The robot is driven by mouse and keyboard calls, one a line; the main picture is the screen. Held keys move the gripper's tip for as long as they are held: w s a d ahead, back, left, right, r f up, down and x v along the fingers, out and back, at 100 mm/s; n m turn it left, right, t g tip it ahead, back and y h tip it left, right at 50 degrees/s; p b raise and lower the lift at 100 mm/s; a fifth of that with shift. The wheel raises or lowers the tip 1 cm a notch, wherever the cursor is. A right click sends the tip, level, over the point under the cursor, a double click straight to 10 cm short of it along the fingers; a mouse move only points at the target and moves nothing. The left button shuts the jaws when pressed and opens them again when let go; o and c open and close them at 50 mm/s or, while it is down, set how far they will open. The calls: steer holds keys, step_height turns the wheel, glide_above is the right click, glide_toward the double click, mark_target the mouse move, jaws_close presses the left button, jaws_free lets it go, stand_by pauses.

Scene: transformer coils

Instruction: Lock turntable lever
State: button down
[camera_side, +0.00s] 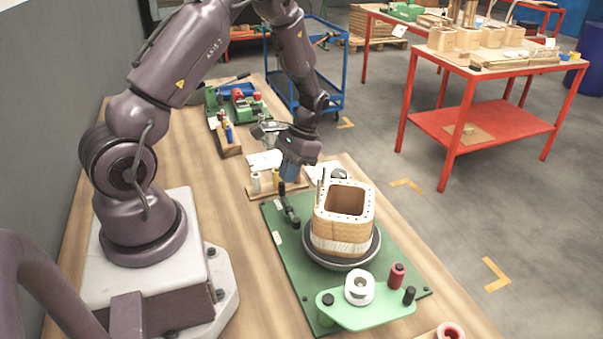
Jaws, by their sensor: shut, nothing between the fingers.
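The turntable (327,260) is a dark grey disc on a green base plate (278,220). A square wooden coil former (332,222) with a pale wound band near its bottom stands upright on it. A small black lever (289,210) rises from the plate at the turntable's back left. My gripper (288,181) points down just above the lever's top end. It is shut with nothing held. I cannot tell from this view whether its fingertips touch the lever.
Tools lie farther back on the wooden bench (415,262).

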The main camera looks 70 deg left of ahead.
steer(key=shift+s+a+n+t+h, duration=0.15)
steer(key=shift+s+n+h, duration=0.4)
steer(key=shift+n, duration=0.65)
steer(key=shift+s+a+n+t+h, duration=0.1)
steer(key=shift+s+n+t+h, duration=0.15)
steer(key=shift+s+n, duration=0.7)
steer(key=shift+w+d+n, duration=0.1)
steer(key=shift+w+n, duration=0.05)
steer(key=shift+n, duration=0.3)
steer(key=w, duration=0.1)
steer(key=w+a, duration=0.2)
steer(key=shift+w, duration=0.35)
steer(key=v, duration=1)
steer(key=shift+d, duration=0.2)
